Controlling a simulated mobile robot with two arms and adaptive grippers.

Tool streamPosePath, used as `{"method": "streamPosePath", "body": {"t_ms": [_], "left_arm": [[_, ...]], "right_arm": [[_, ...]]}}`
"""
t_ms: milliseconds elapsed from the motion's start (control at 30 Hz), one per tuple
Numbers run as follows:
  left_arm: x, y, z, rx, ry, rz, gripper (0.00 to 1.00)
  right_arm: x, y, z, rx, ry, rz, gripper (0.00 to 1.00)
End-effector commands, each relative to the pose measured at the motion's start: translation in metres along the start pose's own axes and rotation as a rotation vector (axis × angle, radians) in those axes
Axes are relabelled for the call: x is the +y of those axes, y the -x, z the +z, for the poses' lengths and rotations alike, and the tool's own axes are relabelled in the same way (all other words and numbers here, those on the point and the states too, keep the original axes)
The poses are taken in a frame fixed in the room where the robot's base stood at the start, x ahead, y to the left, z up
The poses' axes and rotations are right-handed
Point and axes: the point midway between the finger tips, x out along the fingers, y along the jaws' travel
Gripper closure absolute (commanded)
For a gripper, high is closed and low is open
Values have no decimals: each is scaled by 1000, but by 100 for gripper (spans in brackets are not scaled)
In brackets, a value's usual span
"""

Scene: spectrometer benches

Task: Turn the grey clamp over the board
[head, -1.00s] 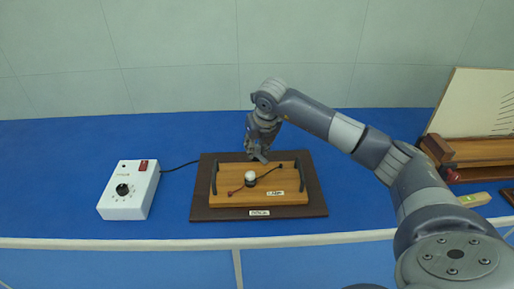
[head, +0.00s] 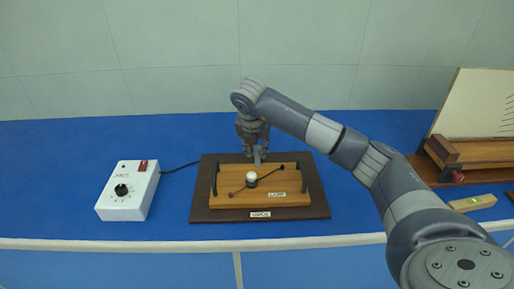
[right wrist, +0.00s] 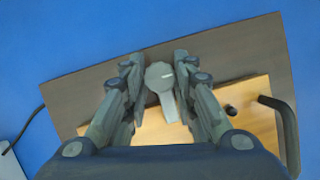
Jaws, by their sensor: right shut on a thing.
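The grey clamp (right wrist: 160,77) has a round head with a light mark and a short lever that reaches over the wooden lamp board (right wrist: 262,122). In the head view the clamp (head: 257,158) is a small grey piece at the board's back edge. The board (head: 235,199) lies flat and carries a white bulb (head: 251,176). My left gripper is not in view.
A white control box (head: 125,201) with a cable stands at the left. Wooden apparatus (head: 478,154) and a wooden block (head: 473,202) are at the right. Blue bench is clear between.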

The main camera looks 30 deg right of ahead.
Motion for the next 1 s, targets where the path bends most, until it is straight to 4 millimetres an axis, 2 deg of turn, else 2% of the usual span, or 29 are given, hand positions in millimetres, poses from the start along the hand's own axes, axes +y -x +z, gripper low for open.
{"method": "streamPosePath", "body": {"t_ms": [367, 400, 467, 500, 833, 1000], "left_arm": [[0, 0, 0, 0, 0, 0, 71], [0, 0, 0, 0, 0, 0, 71], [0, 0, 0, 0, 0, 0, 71], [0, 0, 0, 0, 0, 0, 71], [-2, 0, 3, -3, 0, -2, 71], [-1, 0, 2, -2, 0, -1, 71]], "right_arm": [[0, 1, 1, -2, -7, 0, 98], [0, 1, 1, -2, -7, 0, 70], [0, 1, 1, -2, -6, 0, 56], [0, 1, 1, -1, -6, -1, 54], [0, 2, 0, -1, -4, -1, 54], [0, 20, 1, -3, -4, 1, 54]]}}
